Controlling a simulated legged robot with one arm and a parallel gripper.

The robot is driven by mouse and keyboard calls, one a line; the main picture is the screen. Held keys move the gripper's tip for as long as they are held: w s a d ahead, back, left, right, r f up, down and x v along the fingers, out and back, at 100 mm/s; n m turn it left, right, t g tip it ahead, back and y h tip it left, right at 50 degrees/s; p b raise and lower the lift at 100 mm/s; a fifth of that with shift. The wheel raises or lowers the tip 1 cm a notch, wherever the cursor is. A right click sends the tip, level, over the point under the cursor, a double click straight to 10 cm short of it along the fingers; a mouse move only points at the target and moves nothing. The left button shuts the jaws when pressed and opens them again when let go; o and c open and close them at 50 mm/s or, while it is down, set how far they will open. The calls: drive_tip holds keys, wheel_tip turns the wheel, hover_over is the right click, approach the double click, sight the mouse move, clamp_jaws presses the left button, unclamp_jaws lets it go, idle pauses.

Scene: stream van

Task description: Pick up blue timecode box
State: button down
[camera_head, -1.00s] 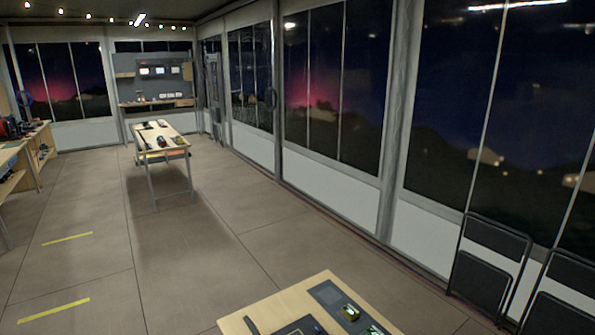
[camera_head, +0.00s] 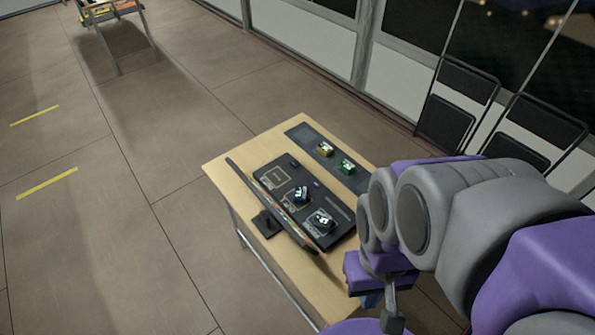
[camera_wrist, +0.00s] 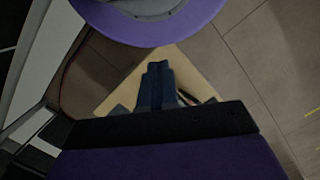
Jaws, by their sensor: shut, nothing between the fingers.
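The blue timecode box (camera_head: 302,194) is a small dark blue box with a pale mark on top. It sits on a black panel (camera_head: 330,206) on the wooden table in the head view. I cannot make it out in the wrist view. My gripper (camera_wrist: 157,68) shows in the wrist view with its two dark blue fingers together and nothing between them. In the head view my arm hangs at the right, with its end low by the table's near right side, apart from the box.
The wooden table (camera_head: 226,169) also bears a thin upright screen (camera_head: 265,202) on a stand, left of the box. A grey-white box (camera_head: 322,221) sits nearby. Folding chairs (camera_head: 450,108) stand at right.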

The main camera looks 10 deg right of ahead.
sight(300, 192)
drive_tip(key=c, duration=1.8)
unclamp_jaws()
